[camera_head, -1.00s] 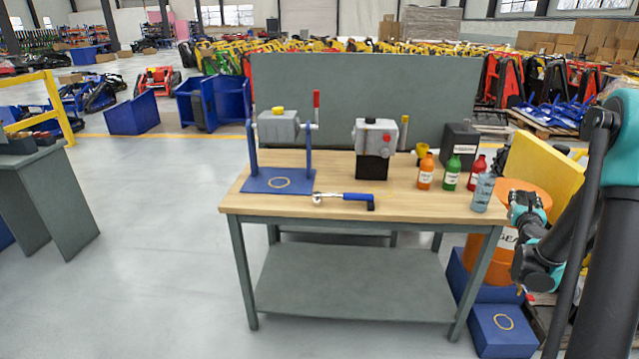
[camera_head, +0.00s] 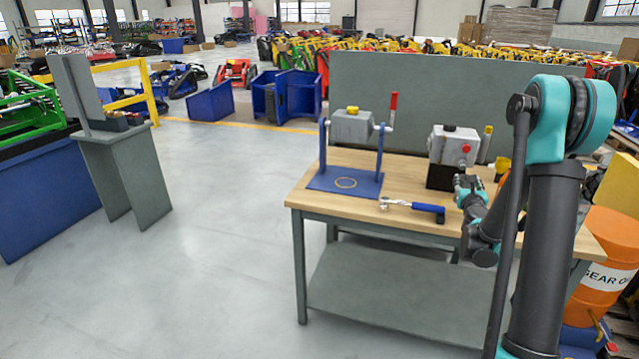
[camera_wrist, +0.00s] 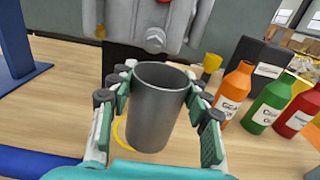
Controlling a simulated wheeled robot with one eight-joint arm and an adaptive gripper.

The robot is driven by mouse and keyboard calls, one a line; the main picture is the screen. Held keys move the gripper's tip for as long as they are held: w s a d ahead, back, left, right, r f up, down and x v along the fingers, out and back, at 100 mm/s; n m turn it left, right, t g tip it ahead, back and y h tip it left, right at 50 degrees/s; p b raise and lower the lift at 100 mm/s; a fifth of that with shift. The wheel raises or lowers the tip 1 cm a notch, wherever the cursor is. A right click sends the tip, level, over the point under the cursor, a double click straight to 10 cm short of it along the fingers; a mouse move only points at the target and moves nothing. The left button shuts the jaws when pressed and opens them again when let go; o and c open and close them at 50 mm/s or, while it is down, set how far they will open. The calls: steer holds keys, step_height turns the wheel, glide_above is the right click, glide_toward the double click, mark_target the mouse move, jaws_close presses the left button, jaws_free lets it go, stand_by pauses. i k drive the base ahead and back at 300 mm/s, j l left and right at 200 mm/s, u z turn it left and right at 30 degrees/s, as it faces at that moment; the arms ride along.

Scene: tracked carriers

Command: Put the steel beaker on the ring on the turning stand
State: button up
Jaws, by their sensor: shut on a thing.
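The steel beaker (camera_wrist: 153,115), a dark grey open-topped cup, stands upright between the fingers of my gripper (camera_wrist: 160,95) in the wrist view. The fingers are shut on its sides. In the head view my gripper (camera_head: 468,188) is over the right part of the table, in front of a grey machine; the beaker is not clearly visible there. The stand, with a blue base (camera_head: 320,182), two blue posts and a grey block (camera_head: 352,127) between them, is left of my gripper.
A blue-handled ratchet (camera_head: 428,209) lies between the stand and my gripper. The grey machine (camera_wrist: 155,15) is just beyond the beaker. Orange (camera_wrist: 232,92), green (camera_wrist: 268,105) and red (camera_wrist: 298,112) bottles stand to the right. Another yellow ring (camera_wrist: 119,132) shows on the wood, partly behind the beaker.

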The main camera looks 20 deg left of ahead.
mark_target(345, 182)
steer(key=i+l+u, duration=0.2)
steer(key=u, duration=0.2)
steer(key=i+l+u, duration=0.15)
steer(key=l, duration=0.35)
steer(key=i+l+u, duration=0.1)
steer(key=l, duration=0.4)
